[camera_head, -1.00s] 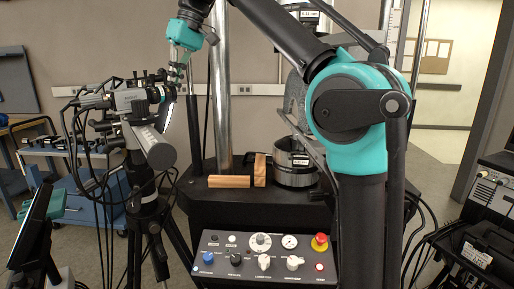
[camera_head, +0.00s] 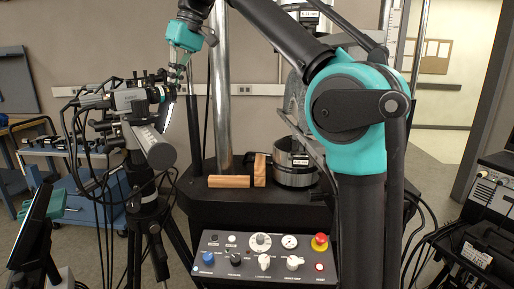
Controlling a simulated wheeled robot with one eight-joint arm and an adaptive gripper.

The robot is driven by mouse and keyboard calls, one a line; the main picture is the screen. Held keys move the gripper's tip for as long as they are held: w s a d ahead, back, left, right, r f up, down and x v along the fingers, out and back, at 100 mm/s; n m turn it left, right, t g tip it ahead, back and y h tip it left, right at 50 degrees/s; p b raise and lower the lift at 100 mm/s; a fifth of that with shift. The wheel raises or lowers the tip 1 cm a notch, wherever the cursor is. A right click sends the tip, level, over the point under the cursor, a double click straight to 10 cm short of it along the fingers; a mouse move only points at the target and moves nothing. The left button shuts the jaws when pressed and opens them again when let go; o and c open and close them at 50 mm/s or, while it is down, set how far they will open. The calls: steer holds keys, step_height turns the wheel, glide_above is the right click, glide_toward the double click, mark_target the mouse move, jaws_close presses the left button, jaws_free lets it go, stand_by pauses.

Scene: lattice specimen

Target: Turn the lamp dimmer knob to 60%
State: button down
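My gripper (camera_head: 177,78) hangs from the teal wrist at upper left, pointing down, with its fingertips close to the right end of the camera rig (camera_head: 128,99). The fingers are small and partly merge with the rig, so I cannot tell their opening or any contact. A grey cylindrical housing (camera_head: 152,147), possibly the lamp, is tilted below the rig, with a bright strip (camera_head: 168,116) at its upper right.
A red stop button (camera_head: 320,241) is at the panel's right. A wooden block (camera_head: 229,182) and a metal cylinder (camera_head: 294,165) stand on the black machine bed. A steel column (camera_head: 221,90) stands right of my gripper. Cables and a tripod (camera_head: 158,235) crowd the left.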

steer(key=shift+w+d+f, duration=0.2)
steer(key=shift+w+d, duration=0.2)
steer(key=shift+w, duration=0.35)
stand_by(0.4)
steer(key=shift+d, duration=0.1)
steer(key=v, duration=0.6)
steer(key=shift+s+d+f, duration=0.1)
steer(key=shift+d+f, duration=0.05)
steer(key=shift+d, duration=0.15)
stand_by(0.4)
steer(key=s+a+f, duration=0.2)
steer(key=a+f, duration=0.1)
steer(key=f, duration=0.2)
steer(key=shift+a, duration=0.2)
stand_by(0.6)
